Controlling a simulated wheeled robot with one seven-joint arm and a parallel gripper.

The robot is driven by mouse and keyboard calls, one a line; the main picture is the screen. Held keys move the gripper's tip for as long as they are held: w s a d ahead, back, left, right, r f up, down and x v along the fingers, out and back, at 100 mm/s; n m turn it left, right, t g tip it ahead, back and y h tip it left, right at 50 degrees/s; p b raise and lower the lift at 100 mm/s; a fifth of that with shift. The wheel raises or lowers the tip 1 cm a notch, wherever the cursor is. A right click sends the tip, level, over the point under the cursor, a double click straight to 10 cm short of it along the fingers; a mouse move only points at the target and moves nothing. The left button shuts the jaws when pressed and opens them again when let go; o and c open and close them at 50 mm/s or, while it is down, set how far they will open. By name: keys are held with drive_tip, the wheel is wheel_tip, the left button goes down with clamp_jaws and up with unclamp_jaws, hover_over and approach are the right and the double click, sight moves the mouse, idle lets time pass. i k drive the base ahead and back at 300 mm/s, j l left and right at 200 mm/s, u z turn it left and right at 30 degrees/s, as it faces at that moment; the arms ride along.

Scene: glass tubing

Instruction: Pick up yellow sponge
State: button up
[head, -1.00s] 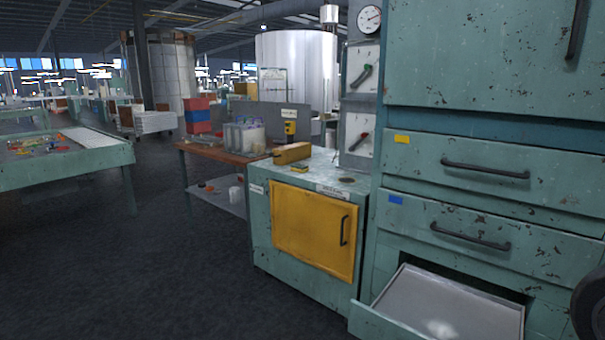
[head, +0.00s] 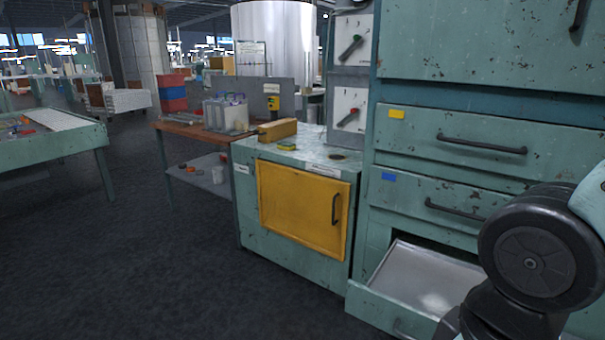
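A small yellow block with a darker, greenish edge, which looks like the yellow sponge (head: 287,146), lies on top of the low green cabinet (head: 243,205). It lies near the cabinet's back left, just in front of a larger yellow-brown box (head: 277,131). My arm shows at the right edge, in front of the drawers. My gripper is not in view, so its state does not show. Nothing hides the sponge.
The cabinet has a yellow door (head: 303,211), closed. An open lower drawer (head: 375,314) juts out to its right. A wooden bench (head: 190,130) with bins stands behind left. A green table (head: 60,146) is far left. The dark floor between is clear.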

sight(289, 146)
drive_tip(key=i+j+u, duration=0.3)
drive_tip(key=i, duration=0.15)
drive_tip(key=i+j+u, duration=0.1)
drive_tip(key=i+u, duration=0.2)
drive_tip(key=i, duration=0.2)
drive_tip(key=i+u, duration=0.3)
drive_tip(key=i, duration=0.8)
drive_tip(key=i+j+z, duration=0.15)
drive_tip(key=i, duration=0.5)
drive_tip(key=i+j, duration=0.1)
drive_tip(key=i, duration=0.55)
drive_tip(key=i+j+z, duration=0.15)
drive_tip(key=i, duration=0.5)
